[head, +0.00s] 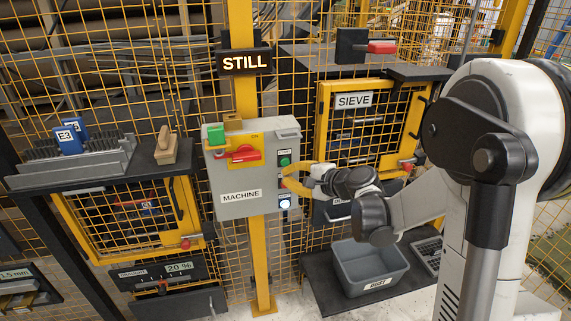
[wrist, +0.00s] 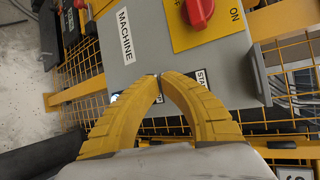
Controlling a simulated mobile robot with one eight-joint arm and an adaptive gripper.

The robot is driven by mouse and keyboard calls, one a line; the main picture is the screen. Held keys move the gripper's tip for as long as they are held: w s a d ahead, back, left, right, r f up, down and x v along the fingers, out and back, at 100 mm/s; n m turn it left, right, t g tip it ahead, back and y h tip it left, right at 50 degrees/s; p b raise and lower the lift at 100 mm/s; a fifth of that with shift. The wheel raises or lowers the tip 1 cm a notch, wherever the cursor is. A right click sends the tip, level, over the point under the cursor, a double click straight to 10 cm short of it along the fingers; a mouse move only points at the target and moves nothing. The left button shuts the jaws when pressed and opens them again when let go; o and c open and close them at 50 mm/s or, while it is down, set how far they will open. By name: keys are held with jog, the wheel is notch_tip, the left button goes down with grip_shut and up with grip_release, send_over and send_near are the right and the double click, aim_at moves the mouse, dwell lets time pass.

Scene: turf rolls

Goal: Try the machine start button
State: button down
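The grey machine box (head: 225,208), labelled MACHINE, is fixed to a yellow post. Its right side carries a green button (head: 284,160) under a small label and a lit white button (head: 285,203) lower down. My gripper (head: 287,179) is at that side, its yellow fingertips close to the panel below the green button; contact cannot be told. In the wrist view my gripper (wrist: 160,78) has its fingertips together with nothing between them. A label starting STA (wrist: 202,78) shows beside the right finger; the fingers hide part of the panel.
A lit STILL sign (head: 246,62) hangs above. Yellow mesh fencing surrounds the box. The SIEVE door (head: 353,101) and a grey bin (head: 371,284) are right.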

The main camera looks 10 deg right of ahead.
jog(key=shift+s, duration=1.5)
